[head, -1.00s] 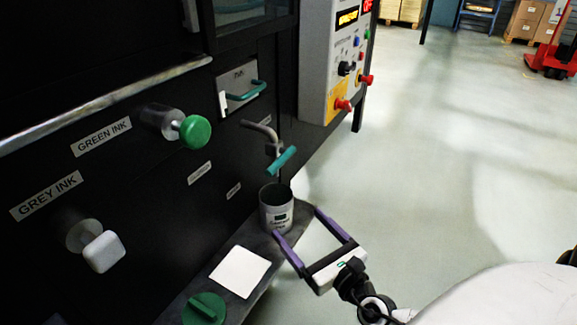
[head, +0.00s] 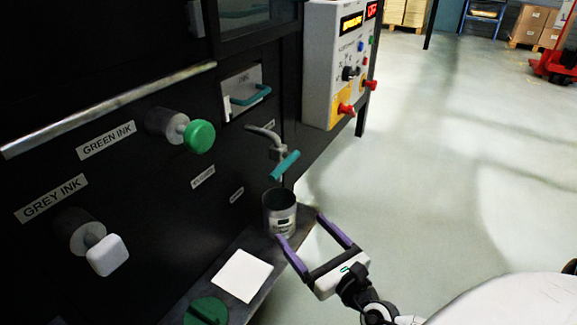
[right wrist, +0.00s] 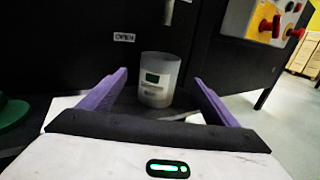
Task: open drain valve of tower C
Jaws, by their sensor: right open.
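The drain valve is a bent grey pipe (head: 262,134) on the black machine front, with a teal lever handle (head: 285,166) that slants up to the right. A grey can (head: 279,212) with a label stands upright on the narrow shelf below the valve. My right gripper (head: 299,229) is open, its purple fingers near the can's lower right side. In the right wrist view the can (right wrist: 158,80) stands ahead, between and beyond the open fingers (right wrist: 160,82); the valve lever is out of that view. My left gripper is not in view.
A green knob (head: 199,136) and a white knob (head: 107,255) stick out of the machine. The shelf holds a white sheet (head: 243,275) and a green lid-like piece (head: 206,311). A control box (head: 335,65) hangs beyond the valve. The floor (head: 440,180) at right is clear.

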